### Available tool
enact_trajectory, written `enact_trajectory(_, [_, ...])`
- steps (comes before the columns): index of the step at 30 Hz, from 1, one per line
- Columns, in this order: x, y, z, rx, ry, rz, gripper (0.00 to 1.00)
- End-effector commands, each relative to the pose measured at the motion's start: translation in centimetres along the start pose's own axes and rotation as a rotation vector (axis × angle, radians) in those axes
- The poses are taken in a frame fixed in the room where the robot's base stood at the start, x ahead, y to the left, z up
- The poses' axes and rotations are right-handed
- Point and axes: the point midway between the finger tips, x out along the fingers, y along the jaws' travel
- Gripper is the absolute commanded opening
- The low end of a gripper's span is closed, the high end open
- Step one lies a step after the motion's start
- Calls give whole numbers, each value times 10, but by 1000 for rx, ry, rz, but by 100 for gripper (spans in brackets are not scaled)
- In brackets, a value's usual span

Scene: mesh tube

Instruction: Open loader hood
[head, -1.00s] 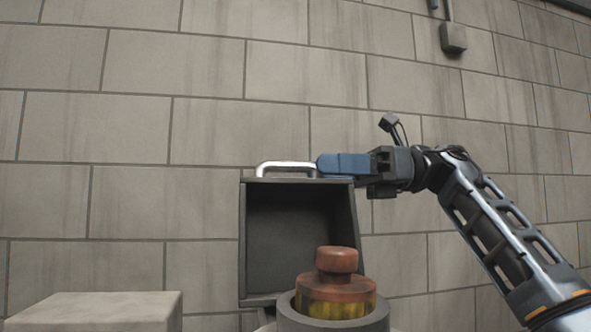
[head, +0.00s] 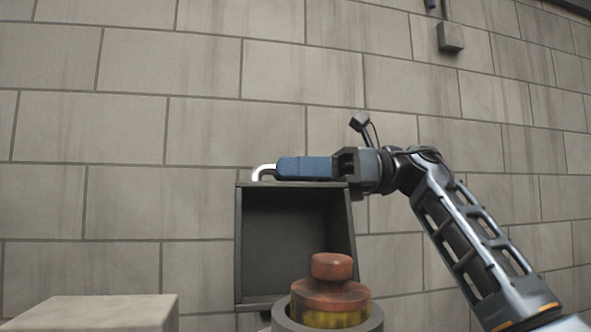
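The loader hood (head: 291,244) is a dark grey open box shape, raised upright, with its hollow inside facing me. Its pale metal handle (head: 257,172) stands on its top edge, and only the left end shows. My gripper (head: 280,168) with blue fingers comes in from the right and lies along the handle, covering most of it. From this side view I cannot tell whether the fingers are apart or closed on the handle. Below the hood, a round grey housing (head: 375,318) holds a rusty red and yellow knobbed piece (head: 331,290).
A pale block (head: 95,312) stands at the lower left. A block wall (head: 120,130) fills the background, with a small grey box (head: 451,37) high on it. The space above the hood and to its left is clear.

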Motion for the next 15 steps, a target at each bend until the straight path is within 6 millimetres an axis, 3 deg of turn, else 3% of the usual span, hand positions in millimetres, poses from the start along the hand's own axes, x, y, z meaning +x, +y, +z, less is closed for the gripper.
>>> enact_trajectory(4, [0,-2,0,1,-2,-5,0])
enact_trajectory(15, [-1,-2,0,2,-3,-8,0])
